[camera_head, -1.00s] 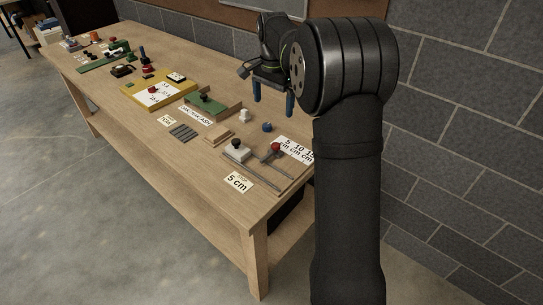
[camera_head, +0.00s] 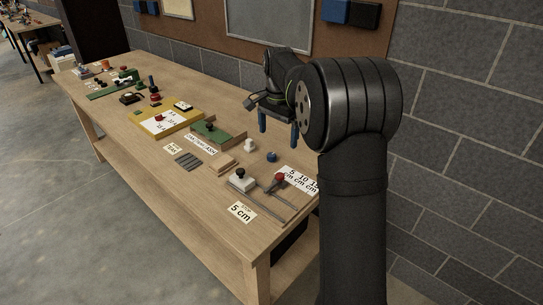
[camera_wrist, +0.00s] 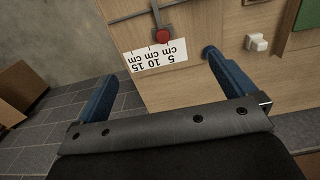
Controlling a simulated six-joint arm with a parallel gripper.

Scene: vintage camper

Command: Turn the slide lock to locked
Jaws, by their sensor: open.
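The slide lock appears to be the grey lever with a red knob (camera_head: 280,177) on the metal rail at the near end of the workbench. In the wrist view the red knob (camera_wrist: 163,36) is ahead of my gripper, between the lines of its two fingers, beside the printed scale card. I cannot tell from its position whether it is locked. My gripper (camera_head: 278,128) is open and empty, pointing down above the bench, apart from the knob. Its two blue fingers also show in the wrist view (camera_wrist: 162,75).
A white slider block with a black knob (camera_head: 240,179) stands beside the lever. A green fixture (camera_head: 215,134) is farther along. The block wall (camera_head: 450,150) is at right.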

